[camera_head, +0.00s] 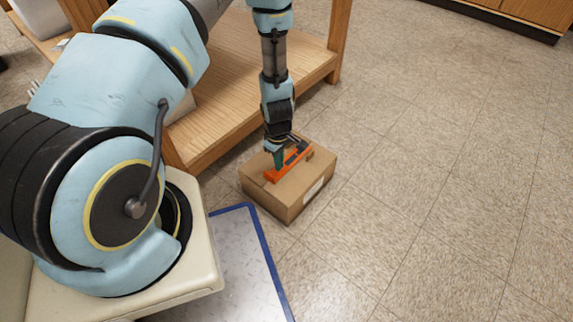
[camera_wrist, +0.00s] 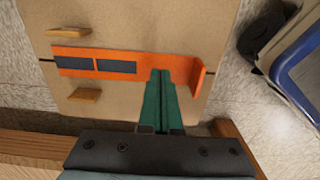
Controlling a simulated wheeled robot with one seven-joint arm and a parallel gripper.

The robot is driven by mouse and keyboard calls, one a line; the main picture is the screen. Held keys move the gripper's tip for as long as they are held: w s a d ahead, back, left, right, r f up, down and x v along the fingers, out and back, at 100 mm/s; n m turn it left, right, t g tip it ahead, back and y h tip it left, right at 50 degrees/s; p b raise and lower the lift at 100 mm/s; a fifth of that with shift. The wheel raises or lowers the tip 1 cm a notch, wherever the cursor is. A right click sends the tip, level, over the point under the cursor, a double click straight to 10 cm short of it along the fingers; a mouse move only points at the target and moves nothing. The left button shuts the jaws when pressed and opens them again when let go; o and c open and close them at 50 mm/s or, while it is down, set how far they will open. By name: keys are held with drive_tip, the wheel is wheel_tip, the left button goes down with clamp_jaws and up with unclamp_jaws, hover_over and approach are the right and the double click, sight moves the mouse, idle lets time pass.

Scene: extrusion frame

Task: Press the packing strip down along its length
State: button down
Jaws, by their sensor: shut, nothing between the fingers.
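The packing strip is an orange band (camera_head: 273,177) on top of a cardboard box (camera_head: 270,202). In the wrist view the strip (camera_wrist: 125,54) runs left to right across the box top, with two dark patches on its left part. Its right end is bent and stands up from the box top. My gripper (camera_head: 279,161) points down at the strip from above. In the wrist view its green fingers (camera_wrist: 161,76) are together and empty, overlapping the strip just left of the raised end. I cannot tell whether the tips touch it.
Two small wooden blocks (camera_wrist: 86,95) (camera_wrist: 68,32) sit on the box on either side of the strip's left part. A wooden bench (camera_head: 225,85) stands close behind the box. A blue-edged metal plate (camera_head: 235,260) lies in front. The tiled floor (camera_head: 440,160) to the right is clear.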

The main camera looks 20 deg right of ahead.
drive_tip(key=shift+f, duration=0.65)
idle(1.0)
drive_tip(key=shift+r, duration=0.1)
drive_tip(key=shift+r+p, duration=0.55)
drive_tip(key=shift+r, duration=0.15)
